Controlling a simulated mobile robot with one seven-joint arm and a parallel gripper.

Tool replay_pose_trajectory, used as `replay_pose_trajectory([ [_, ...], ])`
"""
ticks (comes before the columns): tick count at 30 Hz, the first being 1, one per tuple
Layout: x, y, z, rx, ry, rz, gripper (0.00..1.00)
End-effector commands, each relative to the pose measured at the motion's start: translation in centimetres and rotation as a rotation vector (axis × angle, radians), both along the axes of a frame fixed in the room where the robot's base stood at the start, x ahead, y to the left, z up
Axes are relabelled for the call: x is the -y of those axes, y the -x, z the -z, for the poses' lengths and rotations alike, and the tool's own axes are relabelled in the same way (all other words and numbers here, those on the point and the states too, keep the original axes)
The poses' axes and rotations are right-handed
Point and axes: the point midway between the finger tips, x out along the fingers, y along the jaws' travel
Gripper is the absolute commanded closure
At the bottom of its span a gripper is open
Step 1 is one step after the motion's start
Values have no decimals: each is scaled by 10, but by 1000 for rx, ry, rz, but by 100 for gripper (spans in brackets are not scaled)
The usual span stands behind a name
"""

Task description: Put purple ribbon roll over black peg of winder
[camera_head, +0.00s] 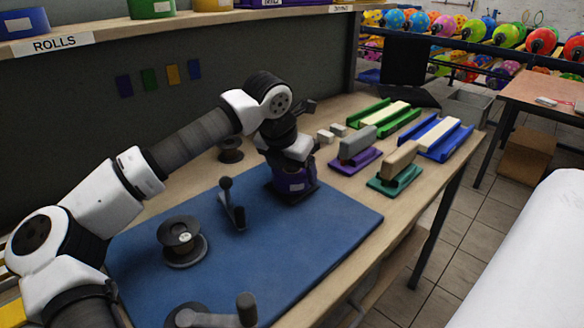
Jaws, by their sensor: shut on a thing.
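The purple ribbon roll (291,183) is under the end of my arm, at the right back part of the blue mat. My gripper (287,168) is shut on it from above. The fingertips are mostly hidden, and I cannot tell whether the roll touches the mat or hangs just above it. A dark spool-like piece on a round base (182,240) stands on the mat's left half. A small stand with a dark knob (231,203) is between it and the roll. A grey crank handle (246,309) shows at the bottom edge. I cannot make out which part is the winder's black peg.
The blue mat (330,222) is bare at its right front. Green, blue, purple and teal holders with blocks (398,170) stand to the right. A dark spool (230,150) stands behind the mat. A shelf labelled ROLLS (62,43) overhangs at the back left.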

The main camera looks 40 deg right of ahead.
Motion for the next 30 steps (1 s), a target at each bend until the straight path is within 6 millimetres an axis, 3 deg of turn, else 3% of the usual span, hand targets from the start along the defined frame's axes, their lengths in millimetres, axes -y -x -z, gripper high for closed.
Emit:
replay_pose_trajectory([
  [11, 0, 0, 3, 0, 0, 0, 48],
  [12, 0, 0, 3, 0, 0, 0, 18],
  [16, 0, 0, 3, 0, 0, 0, 1],
  [25, -1, 0, 0, 1, 0, 0, 0],
  [30, -10, 3, -21, 3, 0, -1, 0],
])
